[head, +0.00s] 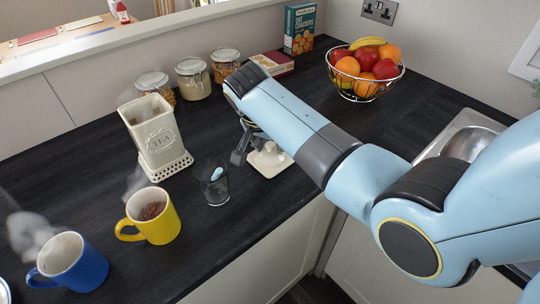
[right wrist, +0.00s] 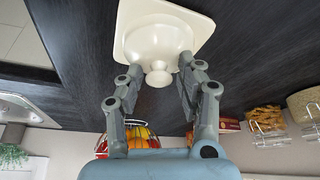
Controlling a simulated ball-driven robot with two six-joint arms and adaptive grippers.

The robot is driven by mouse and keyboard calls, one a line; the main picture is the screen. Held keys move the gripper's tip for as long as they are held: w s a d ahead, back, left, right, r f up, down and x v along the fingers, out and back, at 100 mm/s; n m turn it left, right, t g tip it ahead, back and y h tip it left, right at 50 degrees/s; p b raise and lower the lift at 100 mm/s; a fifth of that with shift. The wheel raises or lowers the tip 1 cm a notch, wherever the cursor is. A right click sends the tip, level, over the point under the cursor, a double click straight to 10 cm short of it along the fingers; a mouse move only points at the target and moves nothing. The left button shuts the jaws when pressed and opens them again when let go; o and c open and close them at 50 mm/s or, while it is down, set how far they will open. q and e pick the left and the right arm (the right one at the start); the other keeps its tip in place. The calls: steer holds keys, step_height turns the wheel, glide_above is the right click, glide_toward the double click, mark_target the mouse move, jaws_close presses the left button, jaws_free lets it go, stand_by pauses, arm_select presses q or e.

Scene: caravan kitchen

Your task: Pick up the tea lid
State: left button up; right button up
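The tea lid (head: 270,162) is a cream square lid lying on the dark worktop, partly hidden by my right arm in the head view. In the right wrist view the lid (right wrist: 155,30) shows its domed middle and round knob (right wrist: 158,74). My right gripper (head: 242,146) is at the lid, and in the right wrist view its two fingers (right wrist: 162,72) are apart on either side of the knob, with gaps visible. The cream tea canister (head: 157,130), marked TEA, stands open without its lid. My left gripper is not in view.
A glass (head: 213,184) with a blue-and-white item stands left of the lid. Yellow (head: 158,223) and blue (head: 74,266) steaming mugs stand nearer. Jars (head: 192,78), a cracker box (head: 299,28) and a fruit basket (head: 365,85) line the back. A sink (head: 470,142) is right.

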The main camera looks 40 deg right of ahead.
steer(key=c, duration=0.4)
steer(key=shift+s, duration=0.1)
jaws_close()
steer(key=shift+s+a+f, duration=0.1)
